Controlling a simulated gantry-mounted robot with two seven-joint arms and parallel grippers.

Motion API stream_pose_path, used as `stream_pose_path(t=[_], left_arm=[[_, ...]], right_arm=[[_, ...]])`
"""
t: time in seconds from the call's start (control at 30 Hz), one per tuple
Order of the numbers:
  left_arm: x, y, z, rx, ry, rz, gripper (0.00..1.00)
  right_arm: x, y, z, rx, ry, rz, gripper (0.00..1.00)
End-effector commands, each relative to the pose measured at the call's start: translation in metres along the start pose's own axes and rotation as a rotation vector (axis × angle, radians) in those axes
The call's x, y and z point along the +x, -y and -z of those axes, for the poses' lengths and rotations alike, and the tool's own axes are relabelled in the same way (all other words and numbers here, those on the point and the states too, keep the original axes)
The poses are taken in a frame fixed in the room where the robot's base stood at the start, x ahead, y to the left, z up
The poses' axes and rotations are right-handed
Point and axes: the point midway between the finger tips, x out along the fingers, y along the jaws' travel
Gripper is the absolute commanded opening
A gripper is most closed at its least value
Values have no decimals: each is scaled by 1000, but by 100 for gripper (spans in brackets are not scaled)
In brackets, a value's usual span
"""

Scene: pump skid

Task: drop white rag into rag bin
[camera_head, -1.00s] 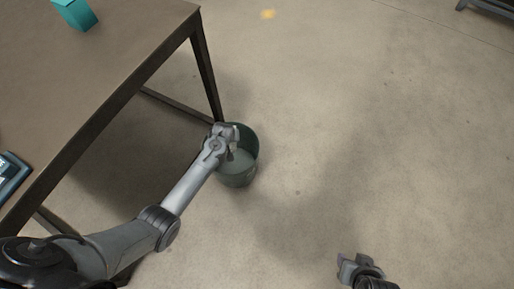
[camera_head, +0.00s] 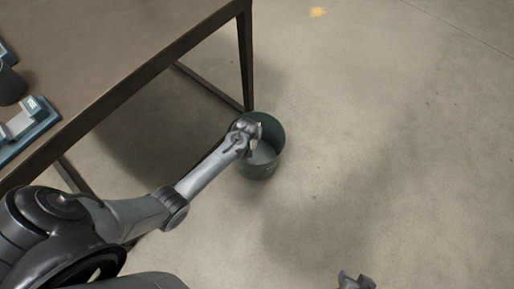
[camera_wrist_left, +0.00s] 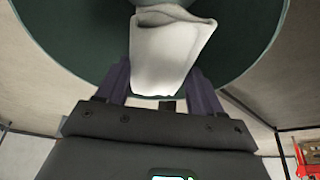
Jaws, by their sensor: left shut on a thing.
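The rag bin (camera_head: 262,168) is a dark green round bucket on the floor beside the table leg. My left gripper (camera_head: 256,132) is over the bin's opening, near its left rim. In the left wrist view, the left gripper (camera_wrist_left: 166,88) is shut on the white rag (camera_wrist_left: 168,52), which hangs between the fingers with the green bin wall (camera_wrist_left: 80,45) behind it. In the head view the rag is mostly hidden by the gripper. My right gripper (camera_head: 356,281) shows at the bottom edge, away from the bin; its fingers are too cut off to judge.
A brown table (camera_head: 130,55) with dark metal legs (camera_head: 245,60) stands at the left, close to the bin. A blue-and-white fixture (camera_head: 28,125) and a dark cylindrical object (camera_head: 10,86) sit on it. The concrete floor right of the bin is clear.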

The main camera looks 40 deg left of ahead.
Motion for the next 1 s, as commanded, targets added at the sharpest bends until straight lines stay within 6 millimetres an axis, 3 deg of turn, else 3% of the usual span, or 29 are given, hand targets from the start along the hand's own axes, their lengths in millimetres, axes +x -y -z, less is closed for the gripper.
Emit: stream_pose_path(t=[0.1,0.4,0.43,0.6,1.0], left_arm=[[7,0,-3,0,0,0,38],[7,0,-3,0,0,0,38],[7,0,-3,0,0,0,68],[7,0,-3,0,0,0,94],[2,0,-2,0,1,0,97]], right_arm=[[8,0,-3,-2,0,-2,43],[8,0,-2,0,-1,-1,43],[8,0,-2,1,-1,0,43],[8,1,-2,4,-2,2,43],[3,2,0,8,-3,6,43]])
